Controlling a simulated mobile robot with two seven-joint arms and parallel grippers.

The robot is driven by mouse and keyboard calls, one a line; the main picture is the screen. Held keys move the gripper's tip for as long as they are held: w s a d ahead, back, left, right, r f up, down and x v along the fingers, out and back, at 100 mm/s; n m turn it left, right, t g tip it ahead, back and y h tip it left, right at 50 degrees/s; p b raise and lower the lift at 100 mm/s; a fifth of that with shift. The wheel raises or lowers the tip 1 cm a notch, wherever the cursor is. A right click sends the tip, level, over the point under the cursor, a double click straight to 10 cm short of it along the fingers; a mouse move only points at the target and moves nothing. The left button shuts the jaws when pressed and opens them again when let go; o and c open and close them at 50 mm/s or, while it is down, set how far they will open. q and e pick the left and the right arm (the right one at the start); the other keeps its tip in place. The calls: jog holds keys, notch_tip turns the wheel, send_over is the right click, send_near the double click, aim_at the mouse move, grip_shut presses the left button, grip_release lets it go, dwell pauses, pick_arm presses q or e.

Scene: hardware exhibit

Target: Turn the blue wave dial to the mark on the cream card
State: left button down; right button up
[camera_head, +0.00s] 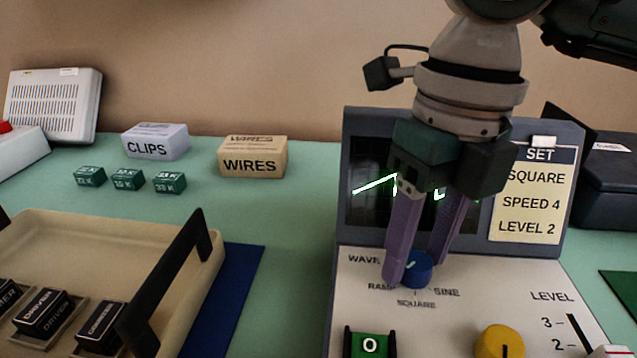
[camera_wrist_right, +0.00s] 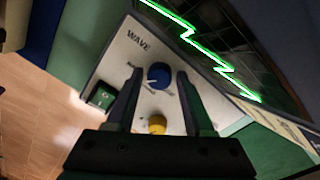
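The blue wave dial (camera_head: 418,266) sits on the white panel (camera_head: 365,310) below the word WAVE, with RAMP, SQUARE and SINE printed around it. The cream card (camera_head: 527,204) reads SET, SQUARE, SPEED 4, LEVEL 2. My right gripper (camera_head: 416,270) reaches down with its purple fingers on either side of the dial. In the right wrist view the dial (camera_wrist_right: 159,75) lies between the open fingertips (camera_wrist_right: 160,76), with a gap at each side. My left gripper is not in view.
The dark screen (camera_head: 370,210) shows a green jagged trace. A cream tray (camera_head: 75,222) with black handles, boxes and small green blocks stand to the left.

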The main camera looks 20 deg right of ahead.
grip_shut()
jog(key=shift+n, duration=0.3)
jog(key=n+b, duration=0.2)
jog(key=n, duration=0.1)
jog(key=shift+f+n, duration=0.15)
jog(key=shift+n, duration=0.15)
jog(key=n+b, duration=0.2)
jog(key=n, duration=0.1)
jog(key=shift+a, duration=0.1)
jog(key=shift+n+b, duration=0.4)
jog(key=shift+n, duration=0.4)
jog(key=shift+o, duration=1.5)
grip_release()
